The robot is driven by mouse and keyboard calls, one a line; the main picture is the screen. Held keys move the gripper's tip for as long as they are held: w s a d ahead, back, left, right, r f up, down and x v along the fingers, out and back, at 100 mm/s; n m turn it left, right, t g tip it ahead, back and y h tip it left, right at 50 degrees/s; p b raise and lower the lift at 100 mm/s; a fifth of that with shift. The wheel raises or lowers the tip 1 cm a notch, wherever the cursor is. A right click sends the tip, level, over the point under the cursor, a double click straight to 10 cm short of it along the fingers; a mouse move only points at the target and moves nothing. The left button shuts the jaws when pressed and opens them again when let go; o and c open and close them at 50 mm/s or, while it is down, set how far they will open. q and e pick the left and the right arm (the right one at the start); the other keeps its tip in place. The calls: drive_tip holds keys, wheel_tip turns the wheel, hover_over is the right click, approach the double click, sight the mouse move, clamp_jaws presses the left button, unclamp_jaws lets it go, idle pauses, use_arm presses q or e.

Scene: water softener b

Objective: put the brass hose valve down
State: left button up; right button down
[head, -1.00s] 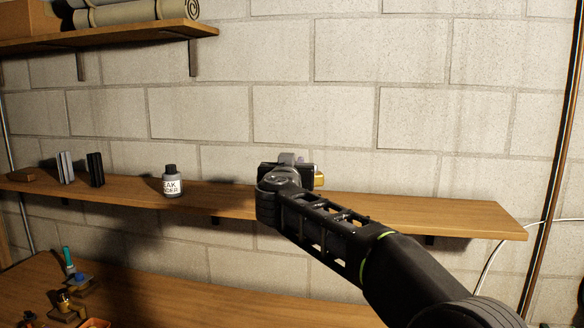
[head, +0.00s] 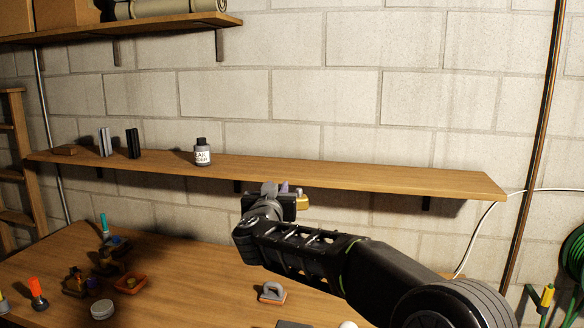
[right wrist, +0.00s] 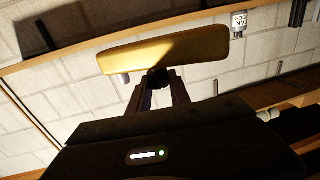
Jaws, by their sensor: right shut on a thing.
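The brass hose valve shows in the head view as a small brass-yellow piece (head: 303,202) at the end of my right arm; most of it is hidden behind the gripper. In the right wrist view it is a wide yellow shape (right wrist: 170,54), with the fingers of my right gripper (right wrist: 159,82) shut on its lower middle. In the head view my right gripper (head: 284,189) is in front of the wall shelf's lower front edge, above the back of the workbench. The valve appears held in the air. My left gripper is not in view.
The wall shelf (head: 400,182) has a bare right half; a labelled bottle (head: 202,153) and dark upright items (head: 133,143) stand further left. The workbench (head: 190,262) holds an orange tray (head: 131,284), a grey-handled tool (head: 272,293), a round tin (head: 102,310) and several small items.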

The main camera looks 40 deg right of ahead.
use_arm(q)
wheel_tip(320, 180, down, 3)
drive_tip(key=b, duration=0.3)
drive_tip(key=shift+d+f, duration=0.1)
use_arm(e)
drive_tip(key=s+a+f+n+t+y, duration=0.1)
drive_tip(key=a+f+n+y, duration=0.2)
drive_tip(key=a+f, duration=0.6)
drive_tip(key=s+a+f+n+t+y, duration=0.1)
drive_tip(key=a+f+y, duration=0.4)
drive_tip(key=f, duration=1)
drive_tip(key=s+a+f+n+t+y, duration=0.1)
drive_tip(key=a+f+n+y, duration=0.3)
drive_tip(key=a+f, duration=0.8)
drive_tip(key=shift+s+a+n+t, duration=0.2)
drive_tip(key=shift+a+n+t, duration=0.15)
drive_tip(key=shift+t, duration=0.55)
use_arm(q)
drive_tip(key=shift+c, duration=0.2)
